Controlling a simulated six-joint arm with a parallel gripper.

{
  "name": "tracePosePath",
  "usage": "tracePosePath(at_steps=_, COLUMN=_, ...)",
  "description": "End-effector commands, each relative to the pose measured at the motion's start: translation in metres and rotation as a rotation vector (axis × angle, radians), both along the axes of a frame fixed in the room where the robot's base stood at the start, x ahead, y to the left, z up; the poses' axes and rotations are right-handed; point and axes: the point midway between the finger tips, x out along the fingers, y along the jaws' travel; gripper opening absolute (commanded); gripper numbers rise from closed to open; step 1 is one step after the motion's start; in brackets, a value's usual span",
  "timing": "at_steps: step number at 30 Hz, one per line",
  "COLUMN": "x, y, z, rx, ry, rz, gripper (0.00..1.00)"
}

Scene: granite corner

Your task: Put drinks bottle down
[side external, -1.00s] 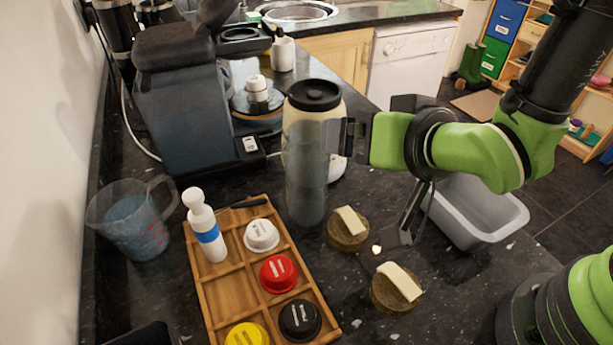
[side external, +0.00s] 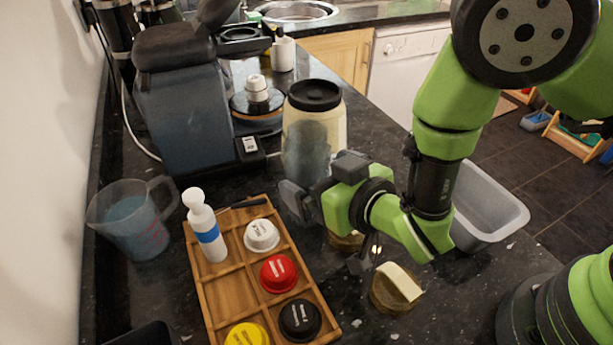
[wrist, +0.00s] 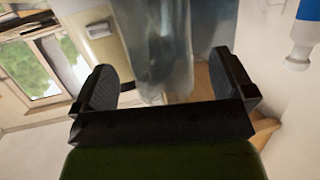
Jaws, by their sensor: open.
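The drinks bottle (side external: 305,150), tall, greyish and see-through, stands on the dark counter behind the wooden tray. Its upper part overlaps a cream jar with a black lid (side external: 315,95), so its top edge is hard to make out. Its lower part is hidden behind my gripper (side external: 318,195). My gripper is open, with a jaw on each side of the bottle's line in the side view. In the wrist view, the blurred bottle (wrist: 160,45) shows beyond and between the spread jaws (wrist: 165,85). I cannot tell whether either jaw touches it.
A divided wooden tray (side external: 235,290) holds a white bottle with a blue band (side external: 207,228) and several coloured caps. A measuring jug (side external: 130,220) stands left, a coffee machine (side external: 185,100) behind. Cream-topped brown rounds (side external: 395,288) sit beneath my arm. A grey bin (side external: 490,205) is at right.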

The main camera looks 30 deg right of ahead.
Motion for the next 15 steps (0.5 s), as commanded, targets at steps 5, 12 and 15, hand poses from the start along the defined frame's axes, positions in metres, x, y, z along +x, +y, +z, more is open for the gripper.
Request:
tracePosePath(at_steps=5, x=0.022, y=0.004, z=-0.006, rx=0.003, ry=0.000, rz=-0.002, gripper=1.00)
tracePosePath(at_steps=12, x=0.027, y=0.005, z=-0.008, rx=0.000, ry=0.001, rz=0.002, gripper=1.00)
tracePosePath(at_steps=15, x=0.027, y=0.005, z=-0.008, rx=0.000, ry=0.001, rz=0.002, gripper=0.93)
